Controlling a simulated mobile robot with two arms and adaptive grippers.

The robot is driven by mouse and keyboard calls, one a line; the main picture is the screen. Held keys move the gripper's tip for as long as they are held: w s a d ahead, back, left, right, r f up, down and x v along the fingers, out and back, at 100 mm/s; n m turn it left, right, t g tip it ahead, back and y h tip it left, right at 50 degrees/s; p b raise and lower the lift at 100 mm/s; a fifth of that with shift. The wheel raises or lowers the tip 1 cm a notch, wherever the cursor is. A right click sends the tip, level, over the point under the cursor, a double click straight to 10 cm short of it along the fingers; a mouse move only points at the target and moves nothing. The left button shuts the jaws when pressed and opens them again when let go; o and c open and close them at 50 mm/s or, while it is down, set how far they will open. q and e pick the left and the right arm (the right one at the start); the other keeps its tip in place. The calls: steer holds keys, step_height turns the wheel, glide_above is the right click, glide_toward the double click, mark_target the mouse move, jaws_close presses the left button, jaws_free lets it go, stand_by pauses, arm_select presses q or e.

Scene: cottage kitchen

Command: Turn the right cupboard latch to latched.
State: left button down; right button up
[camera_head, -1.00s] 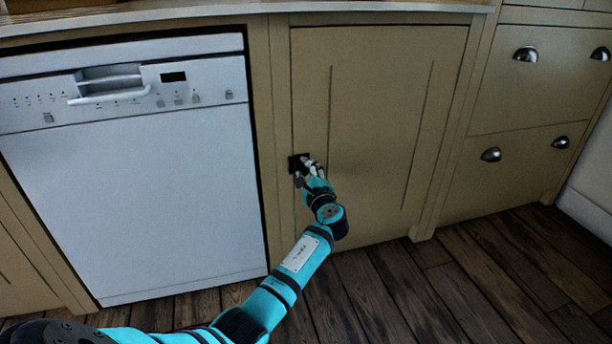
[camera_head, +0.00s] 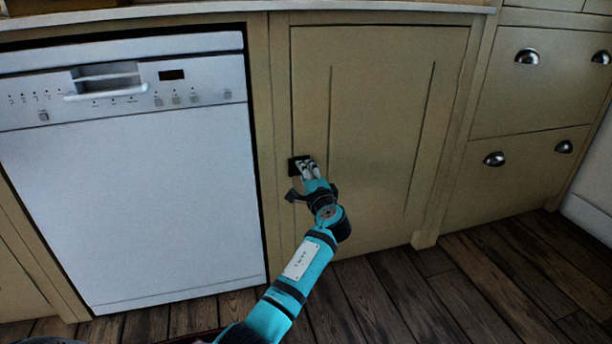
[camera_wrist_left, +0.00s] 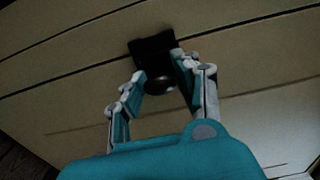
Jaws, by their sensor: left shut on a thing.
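The right cupboard latch (camera_head: 294,168) is a small black plate with a knob at the left edge of the beige cupboard door (camera_head: 382,120). My left gripper (camera_head: 305,163) reaches it from below and is shut on the latch knob. In the left wrist view the dark latch (camera_wrist_left: 151,46) has a rounded knob between my two fingertips (camera_wrist_left: 160,80). The fingers hide part of the knob in the head view, and I cannot tell its exact turn. My right gripper is not in view.
A white dishwasher (camera_head: 130,200) stands left of the door. Drawers with metal cup handles (camera_head: 527,56) are at the right. A countertop edge (camera_head: 390,7) runs above. The dark wooden floor (camera_head: 450,290) in front is clear.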

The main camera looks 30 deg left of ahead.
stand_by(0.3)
arm_select(q)
steer(key=c, duration=0.9)
jaws_free()
steer(key=v, duration=1.2)
